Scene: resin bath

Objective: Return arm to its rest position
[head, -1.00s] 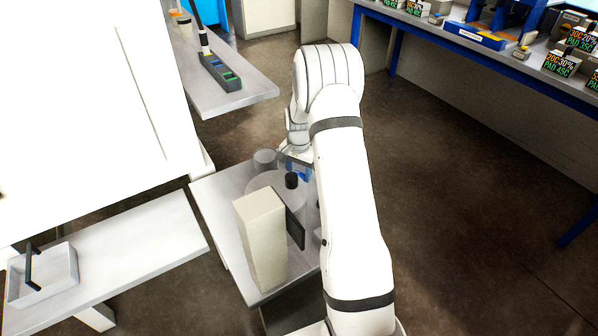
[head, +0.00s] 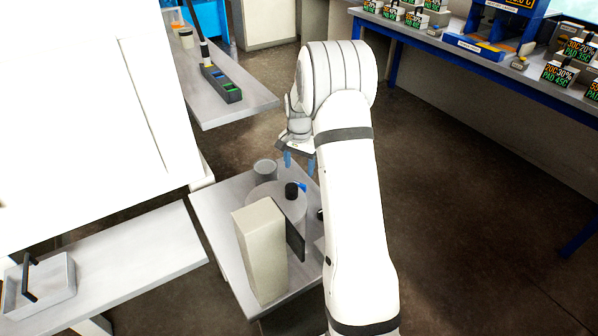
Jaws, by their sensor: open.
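My gripper (head: 299,162) is in the middle of the head view, at the end of my white arm. Its two blue fingertips point down and stand apart, with nothing seen between them. It is above the far side of a small grey table (head: 222,213), just beyond a round, light-grey piece of equipment (head: 265,198) with a black knob (head: 291,190) on top. A small blue part (head: 302,187) sits beside the knob. My arm hides the right side of this table.
A beige box (head: 259,252) with a dark panel and a grey cup (head: 264,170) stand on the small table. A large white cabinet (head: 90,110) is at left. A blue-framed bench (head: 470,65) with several labelled boxes is at right. The floor between is clear.

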